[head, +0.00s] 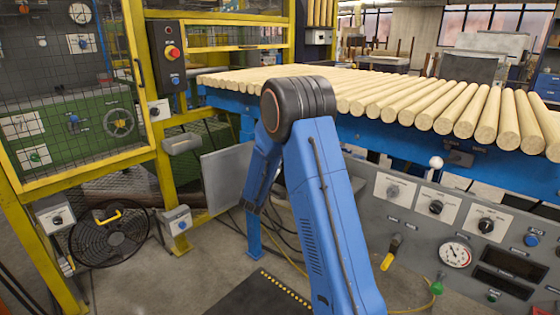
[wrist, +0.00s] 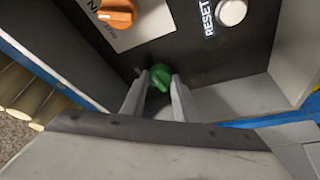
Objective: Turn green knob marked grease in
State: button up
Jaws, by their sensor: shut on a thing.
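The green knob (wrist: 160,76) sits on a dark panel in the wrist view, with its pointer ridge tilted down to the right. My gripper (wrist: 162,84) is shut on it, one grey finger on each side. No label reading grease in can be made out beside it; the fingers and wrist cover the area below. In the head view my blue arm reaches forward and down, and my gripper is hidden there.
In the wrist view an orange knob (wrist: 117,14) is up left and a white button (wrist: 231,12) marked RESET is up right. The head view shows a yellow-framed mesh guard (head: 75,90), a floor fan (head: 108,235), a conveyor of wooden rods (head: 430,100) and a grey control panel (head: 420,245).

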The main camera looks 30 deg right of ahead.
jog(key=shift+f, duration=0.15)
jog(key=o, duration=1.1)
jog(key=shift+c, duration=0.2)
jog(key=v, duration=1.7)
jog(key=shift+s, duration=0.2)
jog(key=shift+a, duration=0.15)
